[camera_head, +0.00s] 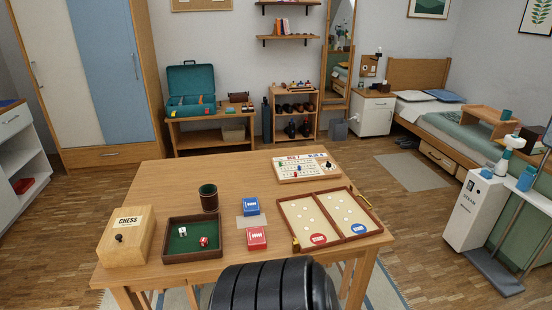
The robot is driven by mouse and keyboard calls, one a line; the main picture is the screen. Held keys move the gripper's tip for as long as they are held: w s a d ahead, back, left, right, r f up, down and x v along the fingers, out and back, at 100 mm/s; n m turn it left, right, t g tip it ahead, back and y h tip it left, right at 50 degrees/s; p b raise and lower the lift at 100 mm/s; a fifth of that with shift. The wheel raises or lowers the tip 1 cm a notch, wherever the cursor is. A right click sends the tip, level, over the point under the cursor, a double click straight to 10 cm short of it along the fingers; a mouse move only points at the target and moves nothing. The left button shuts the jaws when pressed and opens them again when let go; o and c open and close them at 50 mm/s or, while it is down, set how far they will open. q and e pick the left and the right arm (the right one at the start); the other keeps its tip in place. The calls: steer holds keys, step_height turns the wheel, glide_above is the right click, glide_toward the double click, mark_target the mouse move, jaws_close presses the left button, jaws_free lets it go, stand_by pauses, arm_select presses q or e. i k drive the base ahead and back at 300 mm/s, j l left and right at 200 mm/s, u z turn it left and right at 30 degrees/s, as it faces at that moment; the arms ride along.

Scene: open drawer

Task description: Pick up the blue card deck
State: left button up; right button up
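The blue card deck (251,206) is a small blue box with a white label, on the wooden table (150,174) near its middle. A flat pale grey sheet (243,221) lies at its near edge. A red card deck (256,238) of similar size is just nearer to me, apart from the blue one. Neither of my grippers shows in the head view. Nothing covers the blue deck.
A dark dice cup (209,198), a green-lined dice tray (169,251) and a wooden chess box (126,236) stand left of the decks. An open wooden game board (331,212) lies right. A white game board (304,167) lies behind. The table's far left is bare.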

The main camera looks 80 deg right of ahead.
mark_target(251, 208)
steer(key=z, duration=2.55)
steer(key=i, duration=0.15)
steer(key=z, duration=0.05)
